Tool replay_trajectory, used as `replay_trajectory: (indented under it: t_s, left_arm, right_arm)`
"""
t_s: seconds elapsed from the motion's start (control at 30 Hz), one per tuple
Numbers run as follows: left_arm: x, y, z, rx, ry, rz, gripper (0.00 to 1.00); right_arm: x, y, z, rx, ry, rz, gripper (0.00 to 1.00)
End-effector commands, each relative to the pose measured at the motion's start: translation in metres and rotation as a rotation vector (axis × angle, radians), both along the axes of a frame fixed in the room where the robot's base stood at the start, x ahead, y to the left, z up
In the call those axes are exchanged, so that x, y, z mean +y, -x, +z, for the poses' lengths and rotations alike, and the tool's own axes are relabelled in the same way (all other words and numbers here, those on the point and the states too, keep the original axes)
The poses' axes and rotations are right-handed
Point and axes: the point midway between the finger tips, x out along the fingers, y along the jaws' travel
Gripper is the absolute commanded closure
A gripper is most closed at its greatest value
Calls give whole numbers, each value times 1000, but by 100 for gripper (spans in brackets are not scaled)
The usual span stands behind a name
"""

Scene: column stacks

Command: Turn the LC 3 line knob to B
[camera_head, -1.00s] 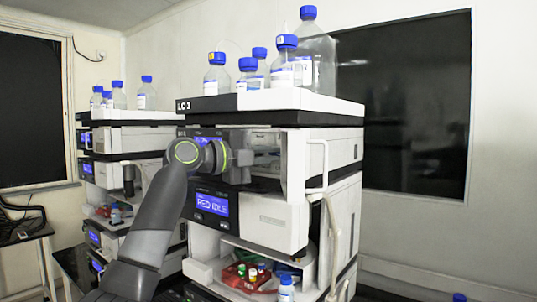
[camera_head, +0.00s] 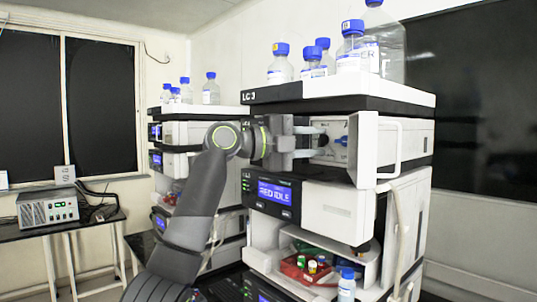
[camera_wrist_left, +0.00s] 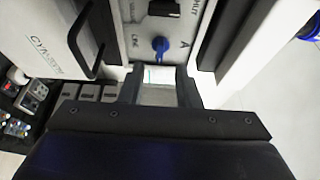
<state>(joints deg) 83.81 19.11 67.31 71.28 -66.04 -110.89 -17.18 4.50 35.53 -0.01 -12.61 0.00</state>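The LC 3 stack (camera_head: 296,92) stands right of centre in the head view. A pale panel in its upper bay carries a blue knob (camera_head: 342,141) and a black knob (camera_head: 323,140). In the left wrist view the blue knob (camera_wrist_left: 160,46) has LINE printed on its left and A on its right; its exact pointing is too small to read surely. The black knob (camera_wrist_left: 163,8) is above it, near SHUT. My left gripper (camera_head: 314,142) faces the panel from the left. Its fingers (camera_wrist_left: 159,78) are apart and short of the blue knob, with no visible contact. My right gripper is out of view.
White open door-like panels (camera_head: 364,150) flank the bay on the right. Blue-capped bottles (camera_head: 281,68) stand on top. A display module (camera_head: 272,197) is below, with a red tray of vials (camera_head: 304,268). A second stack (camera_head: 183,133) is behind left.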

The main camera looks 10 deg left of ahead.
Motion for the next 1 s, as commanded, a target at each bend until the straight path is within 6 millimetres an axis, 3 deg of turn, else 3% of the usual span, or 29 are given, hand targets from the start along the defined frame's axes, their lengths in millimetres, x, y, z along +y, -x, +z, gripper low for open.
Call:
replay_trajectory:
  t_s: [0.03, 0.2, 0.5, 1.0]
  left_arm:
    - [14, 7, -6, -5, -3, 5, 70]
    - [50, 29, -5, -4, -3, 6, 70]
    - [93, 56, -2, 0, -1, 3, 70]
    - [101, 61, 0, 1, -1, 0, 70]
  right_arm:
    - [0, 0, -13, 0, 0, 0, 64]
    - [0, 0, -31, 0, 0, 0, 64]
    - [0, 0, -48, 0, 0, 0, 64]
    - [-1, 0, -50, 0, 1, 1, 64]
